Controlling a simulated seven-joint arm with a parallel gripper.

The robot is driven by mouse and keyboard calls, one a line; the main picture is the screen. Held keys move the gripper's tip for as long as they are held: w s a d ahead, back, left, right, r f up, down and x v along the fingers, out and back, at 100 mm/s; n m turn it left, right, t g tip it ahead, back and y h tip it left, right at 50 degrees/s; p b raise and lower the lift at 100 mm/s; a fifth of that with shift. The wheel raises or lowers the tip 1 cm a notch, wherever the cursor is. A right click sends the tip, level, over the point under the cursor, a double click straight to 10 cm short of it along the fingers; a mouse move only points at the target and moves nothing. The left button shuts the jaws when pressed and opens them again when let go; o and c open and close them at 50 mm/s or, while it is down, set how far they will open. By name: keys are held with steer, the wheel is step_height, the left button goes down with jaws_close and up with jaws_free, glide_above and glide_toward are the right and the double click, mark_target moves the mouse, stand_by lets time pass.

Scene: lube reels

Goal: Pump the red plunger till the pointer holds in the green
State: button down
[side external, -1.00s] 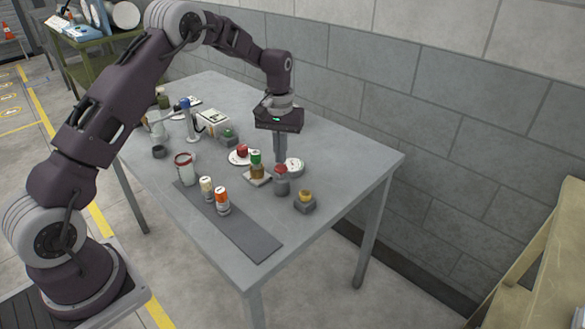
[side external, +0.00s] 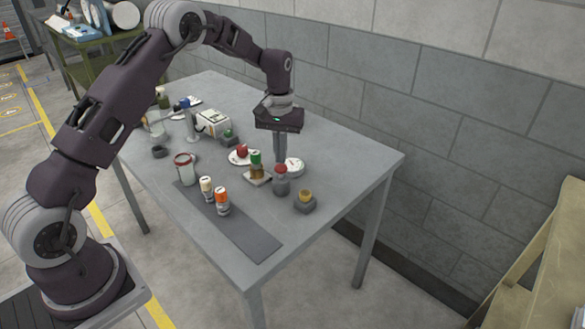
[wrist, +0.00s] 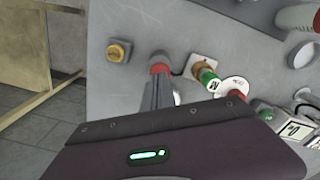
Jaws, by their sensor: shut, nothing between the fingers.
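The red plunger (side external: 281,169) tops a grey cylindrical pump body (side external: 282,187) near the table's right side. My gripper (side external: 280,162) points down with its fingers shut and empty, the tips just above or at the red cap; I cannot tell whether they touch. In the wrist view the fingers (wrist: 157,88) reach toward the red cap (wrist: 160,67). A round white gauge (side external: 295,167) sits right beside the pump, behind it.
A green-capped amber bottle (side external: 256,162) stands on a pale tile left of the pump. A yellow knob on a grey base (side external: 304,201) is to the right. A red knob on a white disc (side external: 242,151) and several jars stand further left. The table's right corner is clear.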

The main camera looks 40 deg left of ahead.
mark_target(281, 167)
steer(key=shift+f, duration=1.9)
steer(key=shift+r, duration=3.8)
